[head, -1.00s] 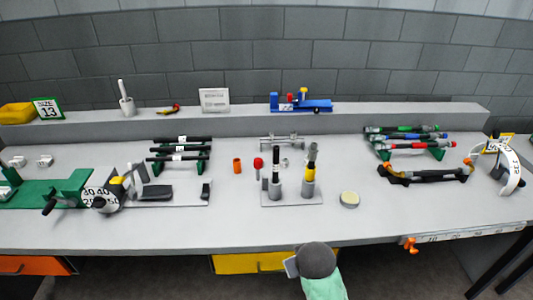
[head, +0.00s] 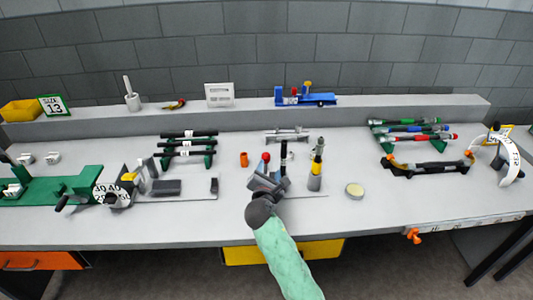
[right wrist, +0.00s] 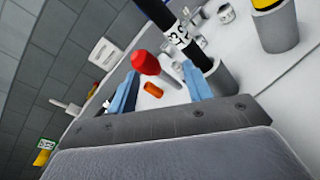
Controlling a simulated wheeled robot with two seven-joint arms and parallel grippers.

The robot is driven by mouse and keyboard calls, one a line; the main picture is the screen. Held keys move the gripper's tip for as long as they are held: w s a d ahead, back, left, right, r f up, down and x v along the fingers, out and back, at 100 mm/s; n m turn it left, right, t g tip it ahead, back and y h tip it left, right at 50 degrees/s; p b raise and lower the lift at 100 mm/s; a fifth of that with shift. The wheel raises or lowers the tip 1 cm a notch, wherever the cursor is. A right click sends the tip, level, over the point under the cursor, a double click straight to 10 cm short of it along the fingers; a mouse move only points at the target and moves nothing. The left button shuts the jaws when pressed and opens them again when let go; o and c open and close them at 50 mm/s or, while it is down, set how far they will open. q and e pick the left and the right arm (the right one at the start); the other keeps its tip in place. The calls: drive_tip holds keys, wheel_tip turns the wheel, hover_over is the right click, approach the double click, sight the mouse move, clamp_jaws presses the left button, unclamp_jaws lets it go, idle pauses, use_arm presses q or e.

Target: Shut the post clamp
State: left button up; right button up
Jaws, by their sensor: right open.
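The post clamp shows as a red-knobbed lever (head: 266,157) at the left of a small group of posts mid-bench. In the right wrist view its red knob (right wrist: 145,62) stands on a grey stem and appears between my finger lines. Beside it is a black post (right wrist: 182,32) with a white number label, in a grey holder (right wrist: 220,78). My right gripper (head: 270,177) is open, in front of the lever and black post, and hides their lower parts. Its two blue-grey fingers (right wrist: 160,88) hold nothing. My left gripper is not in view.
A yellow-banded post (head: 317,165) stands just right of the group, with a pale round disc (head: 355,190) beyond. An orange cylinder (head: 244,159) is left of the knob. Racks of rods (head: 187,148) stand left, screwdriver-like tools (head: 413,130) right. Bare bench lies at the front.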

sight(266, 158)
drive_tip(key=n, duration=0.2)
drive_tip(key=a+n+t, duration=0.1)
drive_tip(key=shift+w+r+n, duration=0.2)
drive_tip(key=shift+r+n, duration=0.1)
drive_tip(key=n, duration=0.2)
drive_tip(key=shift+w+a+r+n+y, duration=0.1)
drive_tip(key=shift+a+r+n+y, duration=0.1)
drive_tip(key=shift+r+n+y, duration=0.15)
drive_tip(key=shift+w+d, duration=0.1)
drive_tip(key=shift+w, duration=0.5)
use_arm(q)
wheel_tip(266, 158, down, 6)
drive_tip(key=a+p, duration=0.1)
drive_tip(key=p, duration=0.1)
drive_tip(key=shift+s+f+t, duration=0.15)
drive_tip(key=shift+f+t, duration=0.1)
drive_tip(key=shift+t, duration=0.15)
use_arm(e)
drive_tip(key=shift+w+d+f, duration=0.1)
drive_tip(key=shift+w+d, duration=0.05)
drive_tip(key=shift+w, duration=0.95)
drive_tip(key=shift+w+d+r, duration=0.1)
drive_tip(key=shift+w+d, duration=0.1)
drive_tip(key=shift+w, duration=0.85)
drive_tip(key=shift+w+d+f, duration=0.1)
drive_tip(key=shift+w+d, duration=0.05)
drive_tip(key=shift+w, duration=0.95)
clamp_jaws()
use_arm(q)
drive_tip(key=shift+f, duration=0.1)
